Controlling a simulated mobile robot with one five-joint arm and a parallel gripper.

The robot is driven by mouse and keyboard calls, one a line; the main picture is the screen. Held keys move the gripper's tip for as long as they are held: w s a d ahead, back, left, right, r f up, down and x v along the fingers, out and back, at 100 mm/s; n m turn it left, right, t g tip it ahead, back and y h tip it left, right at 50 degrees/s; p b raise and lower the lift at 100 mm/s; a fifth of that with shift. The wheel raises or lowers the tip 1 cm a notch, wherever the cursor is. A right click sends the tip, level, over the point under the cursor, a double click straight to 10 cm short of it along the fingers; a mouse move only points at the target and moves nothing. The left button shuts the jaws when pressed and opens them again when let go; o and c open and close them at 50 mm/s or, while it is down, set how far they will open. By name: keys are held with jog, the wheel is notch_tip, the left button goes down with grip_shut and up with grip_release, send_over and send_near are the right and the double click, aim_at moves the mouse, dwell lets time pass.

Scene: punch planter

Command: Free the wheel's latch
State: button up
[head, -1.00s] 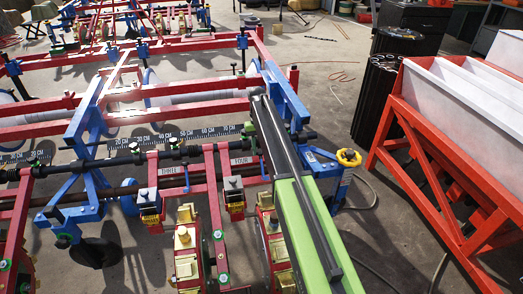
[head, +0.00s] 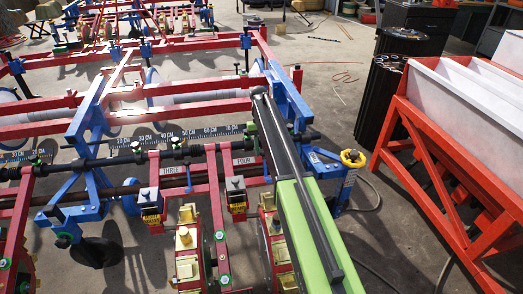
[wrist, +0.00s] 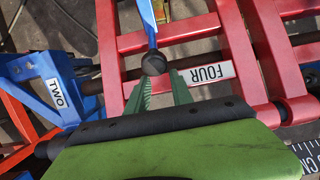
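In the wrist view a blue lever (wrist: 149,22) with a round black knob (wrist: 153,63) stands near the red arm labelled FOUR; it may be the latch, but its lower end is hidden. My gripper (wrist: 159,76) has two green ribbed fingers spread apart. The knob lies at the fingertips, in line with the gap between them; I cannot tell whether they touch it. In the head view my green arm hides the gripper. The FOUR label (head: 245,161) shows left of my arm. I cannot make out the wheel for certain.
The planter's blue and red frame (head: 92,118) fills the left and centre. A blue stand with a yellow ring (head: 352,158) is right of my arm. A red-framed white hopper (head: 465,100) stands at the right. Bare floor (head: 370,225) lies between them.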

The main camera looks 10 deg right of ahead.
jog(key=o, duration=0.5)
jog(key=shift+c, duration=0.2)
jog(key=shift+r, duration=0.2)
jog(key=s+d+r+p, duration=0.6)
jog(key=d+r+p, duration=0.4)
jog(key=p, duration=0.1)
jog(key=shift+r, duration=0.25)
jog(key=shift+c, duration=0.2)
